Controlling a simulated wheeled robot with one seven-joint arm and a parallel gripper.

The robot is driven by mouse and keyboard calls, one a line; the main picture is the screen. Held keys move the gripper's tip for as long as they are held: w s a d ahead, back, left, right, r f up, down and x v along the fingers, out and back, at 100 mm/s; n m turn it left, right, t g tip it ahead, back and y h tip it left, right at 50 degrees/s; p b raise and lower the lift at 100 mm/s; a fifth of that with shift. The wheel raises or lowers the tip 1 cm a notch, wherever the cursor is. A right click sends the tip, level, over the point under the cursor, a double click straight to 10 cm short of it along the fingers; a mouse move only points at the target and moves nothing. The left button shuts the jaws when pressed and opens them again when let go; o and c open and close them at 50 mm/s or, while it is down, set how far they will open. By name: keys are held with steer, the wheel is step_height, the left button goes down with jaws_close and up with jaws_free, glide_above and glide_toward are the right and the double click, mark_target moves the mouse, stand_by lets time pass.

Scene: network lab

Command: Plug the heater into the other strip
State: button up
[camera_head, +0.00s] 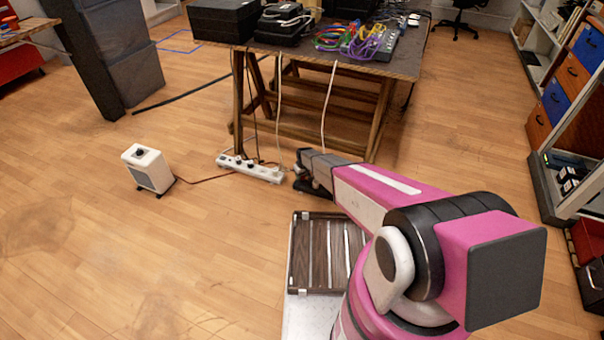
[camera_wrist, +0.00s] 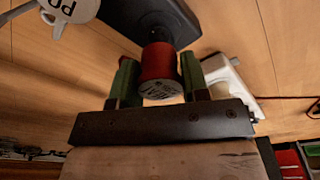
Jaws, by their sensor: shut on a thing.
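The white heater (camera_head: 148,168) stands upright on the floor at the left of the head view. A thin red cord runs from it toward the white power strip (camera_head: 262,172) on the floor by the table legs. My gripper (camera_head: 306,182) is low, just right of that strip's right end. In the wrist view my gripper (camera_wrist: 160,82) has its green fingers on both sides of a red cylinder (camera_wrist: 160,66) with a pale printed face. A dark block (camera_wrist: 150,18) is behind the cylinder; I cannot tell whether they join. I cannot tell whether the cylinder is the heater's plug.
A trestle table (camera_head: 345,66) with boxes and cables stands behind the strip. White cables hang from it. A slatted brown crate (camera_head: 300,255) lies near my arm. A shelf (camera_head: 552,185) stands at the right. Floor around the heater is clear.

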mark_target(302, 178)
steer(key=shift+f, duration=1.2)
steer(key=shift+f, duration=0.6)
stand_by(1.1)
steer(key=o, duration=1)
steer(key=shift+r, duration=0.15)
steer(key=r, duration=0.7)
steer(key=s+r, duration=0.1)
steer(key=r, duration=0.2)
steer(key=shift+d+r, duration=0.2)
steer(key=shift+d, duration=0.2)
steer(key=s+d+r+m, duration=0.2)
steer(key=s+d+r, duration=0.5)
steer(key=s+r, duration=0.4)
steer(key=s+d+r+m, duration=0.2)
steer(key=s+d+r, duration=0.6)
steer(key=s+r, duration=0.3)
steer(key=s+d+r+m+g, duration=0.1)
steer(key=s+d+r+m, duration=0.2)
steer(key=s+d+r, duration=0.4)
steer(key=shift+s+d+r+h, duration=0.15)
steer(key=shift+s+r, duration=0.5)
steer(key=shift+r, duration=1.05)
steer(key=shift+s+d+r+h, duration=0.1)
steer(key=shift+s+r, duration=0.6)
steer(key=shift+r, duration=0.95)
steer(key=shift+s+d+r+h, duration=0.15)
steer(key=shift+s+r, duration=0.5)
steer(key=shift+r, duration=1.05)
